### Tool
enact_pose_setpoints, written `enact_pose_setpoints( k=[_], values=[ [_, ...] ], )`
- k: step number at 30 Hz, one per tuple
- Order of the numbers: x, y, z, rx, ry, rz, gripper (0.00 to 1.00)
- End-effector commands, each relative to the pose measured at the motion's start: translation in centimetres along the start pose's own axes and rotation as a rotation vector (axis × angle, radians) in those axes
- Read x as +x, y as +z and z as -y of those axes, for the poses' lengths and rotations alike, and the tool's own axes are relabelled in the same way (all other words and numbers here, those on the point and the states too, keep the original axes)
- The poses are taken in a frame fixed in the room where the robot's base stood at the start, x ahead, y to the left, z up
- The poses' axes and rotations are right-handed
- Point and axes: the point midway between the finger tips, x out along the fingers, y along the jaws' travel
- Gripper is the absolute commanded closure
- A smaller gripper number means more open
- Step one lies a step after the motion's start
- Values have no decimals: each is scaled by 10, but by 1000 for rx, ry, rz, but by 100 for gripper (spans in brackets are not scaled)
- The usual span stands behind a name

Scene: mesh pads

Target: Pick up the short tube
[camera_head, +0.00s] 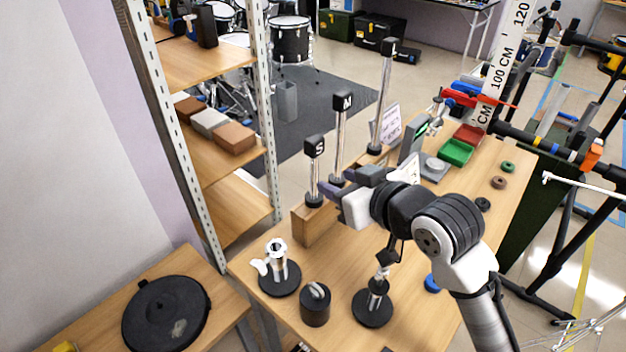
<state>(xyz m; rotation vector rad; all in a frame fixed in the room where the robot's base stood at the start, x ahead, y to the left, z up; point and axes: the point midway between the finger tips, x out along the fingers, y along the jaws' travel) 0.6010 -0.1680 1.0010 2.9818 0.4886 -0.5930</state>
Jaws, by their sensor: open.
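The short tube (313,178) is a silver upright with a black cap marked "S" and a black foot. It stands upright on a wooden block (316,226) in the middle of the workbench. My gripper (329,187) has purple-grey fingers and is open, just right of the tube's lower part. In this view the fingers overlap the area beside the tube; I cannot tell whether they touch it or reach around it. Nothing shows between the fingers.
A tube marked "M" (339,135) and a taller tube (384,95) stand behind in a row. Black-based stands (280,280) and (372,307) occupy the bench front, with a black weight (315,305) between them. Green (456,152) and red (468,134) trays lie farther back. Shelving (235,170) rises left.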

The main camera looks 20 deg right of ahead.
Motion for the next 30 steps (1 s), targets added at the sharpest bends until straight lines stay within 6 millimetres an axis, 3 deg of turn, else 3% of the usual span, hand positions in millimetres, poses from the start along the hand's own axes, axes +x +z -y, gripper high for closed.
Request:
enact_pose_setpoints(
  k=[4, 14, 21, 30],
  values=[
    [27, -2, 1, 0, -4, 1, 58],
    [55, -4, -1, 0, -1, 1, 58],
    [89, -4, -2, 0, -1, 0, 58],
    [96, -2, -3, 0, 1, -1, 58]
  ],
)
